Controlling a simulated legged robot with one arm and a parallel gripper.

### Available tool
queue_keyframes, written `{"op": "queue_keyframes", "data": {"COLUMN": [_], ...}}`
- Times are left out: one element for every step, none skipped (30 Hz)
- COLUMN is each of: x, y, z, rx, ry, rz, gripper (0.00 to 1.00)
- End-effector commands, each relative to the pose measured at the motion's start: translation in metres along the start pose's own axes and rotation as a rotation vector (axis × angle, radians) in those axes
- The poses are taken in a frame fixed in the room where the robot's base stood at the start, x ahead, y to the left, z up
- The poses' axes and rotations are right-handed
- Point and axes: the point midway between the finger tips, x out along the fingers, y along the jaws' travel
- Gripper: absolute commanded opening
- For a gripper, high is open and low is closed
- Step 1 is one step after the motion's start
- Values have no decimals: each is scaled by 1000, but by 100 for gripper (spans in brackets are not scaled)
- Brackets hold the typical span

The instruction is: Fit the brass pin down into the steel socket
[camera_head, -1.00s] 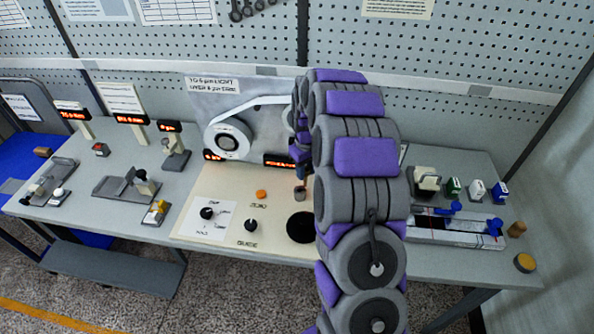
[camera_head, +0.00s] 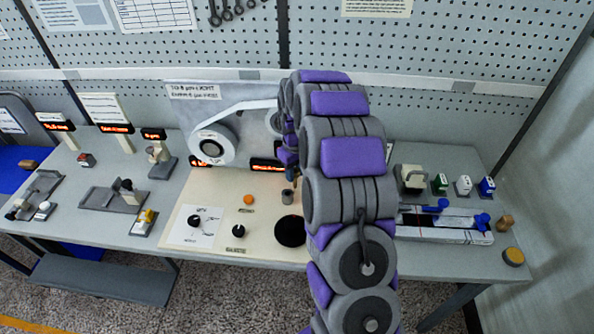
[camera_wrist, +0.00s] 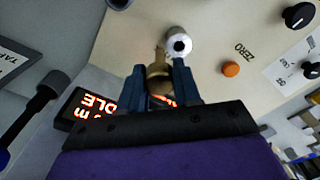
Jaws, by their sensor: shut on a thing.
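The brass pin (camera_wrist: 159,76) is held between the blue fingers of my gripper (camera_wrist: 160,84) in the wrist view. Its narrow end points toward the steel socket (camera_wrist: 179,42), a short round post with a dark hole in its top. The hole shows empty, and the pin's end appears just to the left of the socket. The height between them cannot be told. In the head view the socket (camera_head: 287,197) stands on the cream panel, just below my gripper. My arm hides much of the gripper there, and the pin is too small to make out clearly.
The cream panel (camera_head: 215,250) carries an orange button (camera_head: 249,200), black knobs (camera_head: 238,231) and a black disc (camera_head: 291,231). A lit display (camera_head: 267,165) and a white reel (camera_head: 214,143) stand behind the socket. Blue-handled fixtures (camera_head: 445,222) lie to the right.

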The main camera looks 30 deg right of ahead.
Motion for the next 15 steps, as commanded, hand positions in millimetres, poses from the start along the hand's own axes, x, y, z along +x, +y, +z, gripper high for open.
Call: {"op": "queue_keyframes", "data": {"x": [-1, -2, -2, -2, -2, -1, -1, 0, 0, 1, 1, 2, 2, 2, 2], "y": [-4, -5, -6, -7, -7, -6, -5, -4, -2, -2, -1, 1, 1, 2, 1], "z": [-1, -1, -1, -1, -1, -1, -1, -1, 0, 0, 0, 0, 0, 0, 1], "rx": [-4, -4, -3, -3, -3, -4, -4, -4, -4, -4, -4, -3, -3, -3, -3], "ry": [0, 0, 0, -1, -1, -1, -1, -1, -1, -1, -1, -1, -1, -1, -1], "rz": [3, 5, 6, 6, 6, 4, 3, 1, -1, -1, -2, -4, -5, -6, -5], "gripper": [2, 2, 2, 2, 2, 2, 2, 2, 2, 2, 2, 2, 2, 2, 2]}}
